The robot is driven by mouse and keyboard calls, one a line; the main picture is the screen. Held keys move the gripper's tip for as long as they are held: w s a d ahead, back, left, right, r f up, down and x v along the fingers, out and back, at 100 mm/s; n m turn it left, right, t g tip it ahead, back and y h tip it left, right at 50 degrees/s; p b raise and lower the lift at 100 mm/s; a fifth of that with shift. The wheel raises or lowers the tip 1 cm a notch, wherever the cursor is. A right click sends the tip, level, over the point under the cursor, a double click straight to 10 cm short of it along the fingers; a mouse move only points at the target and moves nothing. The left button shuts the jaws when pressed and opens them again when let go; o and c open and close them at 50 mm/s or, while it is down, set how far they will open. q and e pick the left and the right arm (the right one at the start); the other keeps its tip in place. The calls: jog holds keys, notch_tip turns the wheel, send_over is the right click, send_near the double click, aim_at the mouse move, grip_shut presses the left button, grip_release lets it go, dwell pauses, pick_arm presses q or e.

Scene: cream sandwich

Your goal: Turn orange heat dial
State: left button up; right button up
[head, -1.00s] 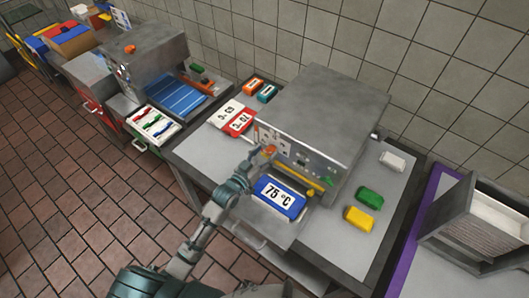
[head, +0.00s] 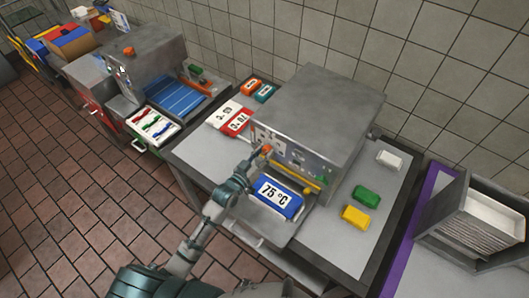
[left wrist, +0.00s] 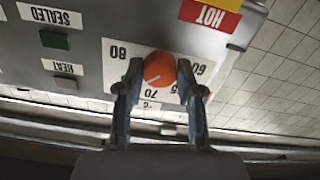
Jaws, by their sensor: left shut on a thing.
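The orange heat dial (left wrist: 159,71) sits on a white scale plate on the grey machine's front panel, with upside-down marks 80, 70, 65 and 60 readable in the left wrist view. A pale line on the dial points toward the lower left, left of the 70. My left gripper (left wrist: 159,78) has one finger on each side of the dial and is shut on it. In the head view the left gripper (head: 258,158) reaches the front of the grey machine (head: 320,100), where a bit of orange shows at its tip. My right gripper is out of view.
A blue-and-white block marked 75 °C (head: 276,196) lies on the shelf before the panel, just right of the left gripper. Green (head: 367,197), yellow (head: 356,216) and white (head: 389,159) blocks lie on the tabletop at right. A green button (left wrist: 54,40) is beside the dial.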

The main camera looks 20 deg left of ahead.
pick_arm(q)
jog(key=o, duration=1.1)
jog(key=shift+o, duration=0.3)
jog(key=shift+a, duration=0.15)
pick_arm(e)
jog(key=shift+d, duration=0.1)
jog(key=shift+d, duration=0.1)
pick_arm(q)
jog(key=shift+s, duration=0.1)
jog(key=v, duration=1.2)
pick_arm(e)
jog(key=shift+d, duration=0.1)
